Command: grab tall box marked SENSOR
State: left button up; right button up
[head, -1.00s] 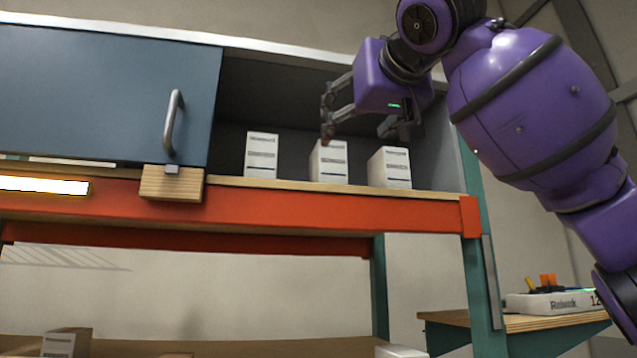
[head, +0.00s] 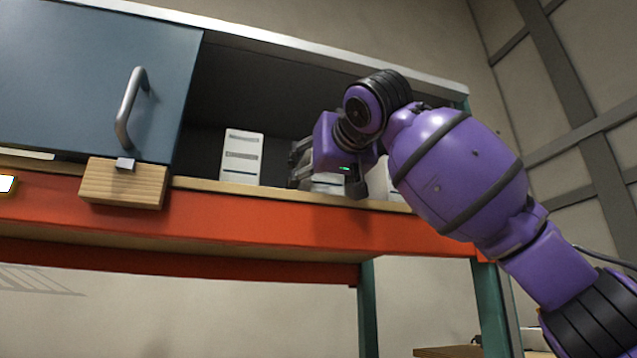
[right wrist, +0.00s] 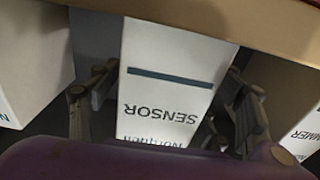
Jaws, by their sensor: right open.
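The tall white box marked SENSOR (right wrist: 175,65) stands in the middle of the right wrist view, its label upside down there. In the head view it is the middle box (head: 326,187) on the shelf, mostly hidden behind my right gripper (head: 328,172). My right gripper, also in the right wrist view (right wrist: 170,78), is open, with one finger on each side of the box. I cannot tell whether the fingers touch it. My left gripper is not in view.
A similar white box (head: 241,156) stands to the left and another (head: 383,180), partly hidden by my arm, to the right. A blue door (head: 80,70) with a handle covers the cabinet's left part. A wooden block (head: 123,184) sits at the shelf edge (head: 270,195).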

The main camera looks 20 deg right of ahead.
jog(key=shift+w+r, duration=0.1)
jog(key=shift+w, duration=0.05)
jog(key=c, duration=1.5)
